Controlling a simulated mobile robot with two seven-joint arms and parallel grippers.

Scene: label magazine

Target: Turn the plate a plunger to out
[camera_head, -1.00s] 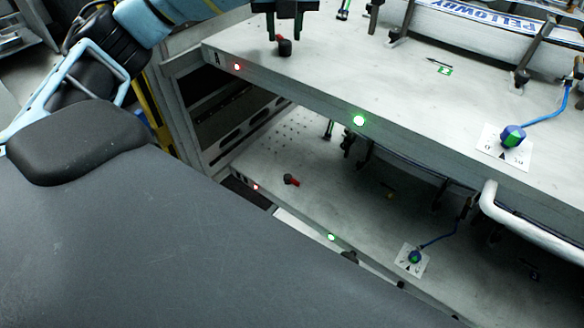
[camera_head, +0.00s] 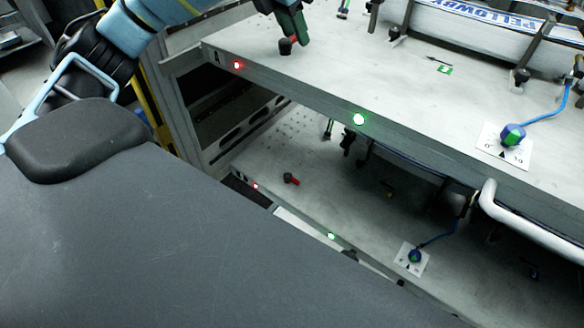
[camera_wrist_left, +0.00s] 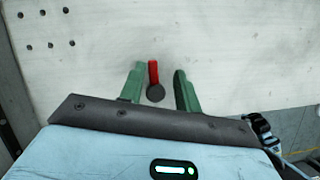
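The plate A plunger (camera_head: 286,47) is a dark round knob with a red lever, near the left corner of the upper plate (camera_head: 330,75). In the left wrist view its red lever (camera_wrist_left: 153,72) points up from the dark knob (camera_wrist_left: 155,93). My left gripper (camera_head: 298,40) is at the plunger, with its green fingers on either side of it. The left wrist view shows the fingers (camera_wrist_left: 158,71) apart, the left one very close to the lever and a clear gap on the right. Contact cannot be told. My right gripper is not in view.
A red light (camera_head: 238,65) and a green light (camera_head: 359,119) glow on the upper plate's edge. A lower plate (camera_head: 330,200) carries a similar red-levered plunger (camera_head: 291,179). A blue-green knob (camera_head: 512,135) on a white dial and dark brackets stand to the right.

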